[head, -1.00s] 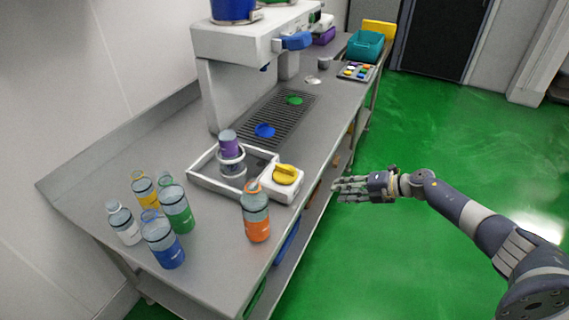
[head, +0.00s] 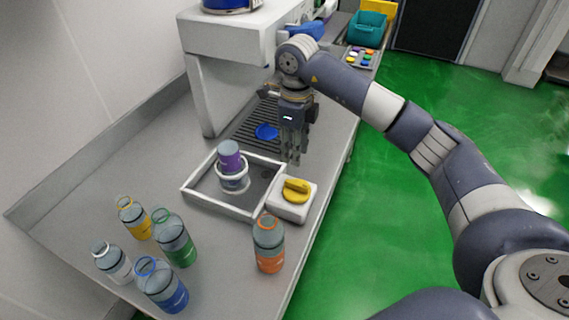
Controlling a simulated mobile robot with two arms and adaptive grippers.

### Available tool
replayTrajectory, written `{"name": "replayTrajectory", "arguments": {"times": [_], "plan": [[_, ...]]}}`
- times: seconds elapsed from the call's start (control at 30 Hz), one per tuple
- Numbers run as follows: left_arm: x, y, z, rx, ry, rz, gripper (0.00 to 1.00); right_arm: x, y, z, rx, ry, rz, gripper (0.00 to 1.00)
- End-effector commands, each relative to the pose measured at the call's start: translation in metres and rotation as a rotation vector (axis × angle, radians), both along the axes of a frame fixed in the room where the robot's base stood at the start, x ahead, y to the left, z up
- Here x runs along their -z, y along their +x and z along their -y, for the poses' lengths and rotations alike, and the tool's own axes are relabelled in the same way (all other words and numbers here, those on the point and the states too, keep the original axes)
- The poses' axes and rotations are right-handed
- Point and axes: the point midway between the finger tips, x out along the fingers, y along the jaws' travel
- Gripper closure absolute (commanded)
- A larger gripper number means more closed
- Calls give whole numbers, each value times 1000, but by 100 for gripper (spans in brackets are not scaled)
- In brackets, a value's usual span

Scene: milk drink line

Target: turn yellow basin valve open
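The yellow basin valve (head: 296,190) is a yellow knob with a raised handle on a white box, at the right front corner of a white-rimmed basin (head: 205,199). A purple-banded bottle (head: 229,158) stands in a clear holder in the basin. My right gripper (head: 293,158) points down above the counter, behind the valve in the picture and apart from it. Its fingers look close together with nothing seen between them, but whether they are shut is unclear. My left gripper is not in view.
An orange-banded bottle (head: 268,243) stands just in front of the valve box. Bottles with yellow, green (head: 174,238), white and blue bands stand at the front left. The white dispenser machine (head: 229,50) rises behind the basin, beside my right arm.

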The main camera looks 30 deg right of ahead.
Motion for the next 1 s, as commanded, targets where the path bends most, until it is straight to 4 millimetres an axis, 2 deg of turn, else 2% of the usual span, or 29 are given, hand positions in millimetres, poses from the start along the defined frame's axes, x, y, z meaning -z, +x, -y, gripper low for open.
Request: {"name": "replayTrajectory", "arguments": {"times": [0.07, 0.13, 0.17, 0.4, 0.47, 0.57, 0.7, 0.8, 0.9, 1.0], "plan": [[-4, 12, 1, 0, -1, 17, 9, 4, -1, 0, -2, -4, -3, 69], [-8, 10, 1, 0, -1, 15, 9, 12, -1, 0, -1, -3, -4, 69], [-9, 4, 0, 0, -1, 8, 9, 17, -2, 0, -1, -2, -6, 69], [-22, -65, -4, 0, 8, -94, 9, 62, -3, -1, 0, 0, -6, 69], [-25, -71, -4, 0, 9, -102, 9, 73, -3, -1, -1, 0, -6, 69], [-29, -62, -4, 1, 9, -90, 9, 88, -2, 0, 1, 0, -4, 69], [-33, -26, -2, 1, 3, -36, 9, 101, -2, 0, -1, 0, -1, 69], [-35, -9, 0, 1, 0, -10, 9, 106, -2, 0, -1, -1, -2, 69], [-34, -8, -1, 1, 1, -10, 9, 107, -2, 0, -1, 0, -1, 69], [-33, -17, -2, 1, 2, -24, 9, 107, -2, 0, -1, -1, -1, 69]]}}
